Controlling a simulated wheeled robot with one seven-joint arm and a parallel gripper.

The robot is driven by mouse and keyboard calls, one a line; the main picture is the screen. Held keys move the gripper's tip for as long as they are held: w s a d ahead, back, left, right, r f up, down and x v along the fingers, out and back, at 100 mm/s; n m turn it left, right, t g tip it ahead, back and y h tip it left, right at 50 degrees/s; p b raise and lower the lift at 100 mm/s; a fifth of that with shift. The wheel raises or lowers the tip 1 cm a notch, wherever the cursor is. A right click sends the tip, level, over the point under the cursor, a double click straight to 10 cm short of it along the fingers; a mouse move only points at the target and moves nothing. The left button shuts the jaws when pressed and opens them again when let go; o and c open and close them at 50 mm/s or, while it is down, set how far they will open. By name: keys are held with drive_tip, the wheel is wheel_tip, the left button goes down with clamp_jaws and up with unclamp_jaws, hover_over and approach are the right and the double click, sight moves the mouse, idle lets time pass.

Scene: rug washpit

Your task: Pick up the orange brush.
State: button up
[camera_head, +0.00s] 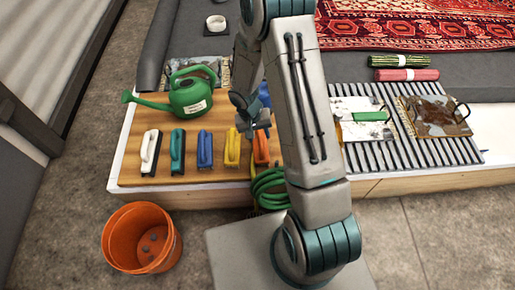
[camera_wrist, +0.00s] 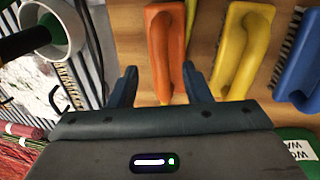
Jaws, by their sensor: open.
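The orange brush (camera_head: 261,148) lies on the wooden board at the right end of a row of brushes, partly hidden behind my arm in the head view. In the wrist view the orange brush (camera_wrist: 165,50) shows its looped handle, with its lower end between my fingers. My gripper (camera_wrist: 158,85) is open, one finger on each side of the brush, holding nothing. In the head view my gripper (camera_head: 246,124) is above the board by the yellow and orange brushes. Whether the fingers touch the brush cannot be told.
The yellow brush (camera_wrist: 243,50) is close beside my right finger in the wrist view. Blue (camera_head: 205,149), teal (camera_head: 177,151) and white (camera_head: 150,151) brushes stand further left. A green watering can (camera_head: 188,97) is behind them. An orange bucket (camera_head: 140,238) stands on the floor.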

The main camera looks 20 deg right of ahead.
sight(260, 139)
drive_tip(key=f+b, duration=0.1)
drive_tip(key=f, duration=0.1)
drive_tip(key=d+f+b, duration=0.1)
drive_tip(key=f, duration=0.2)
drive_tip(key=shift+w+f, duration=0.2)
drive_tip(key=shift+f, duration=0.05)
clamp_jaws()
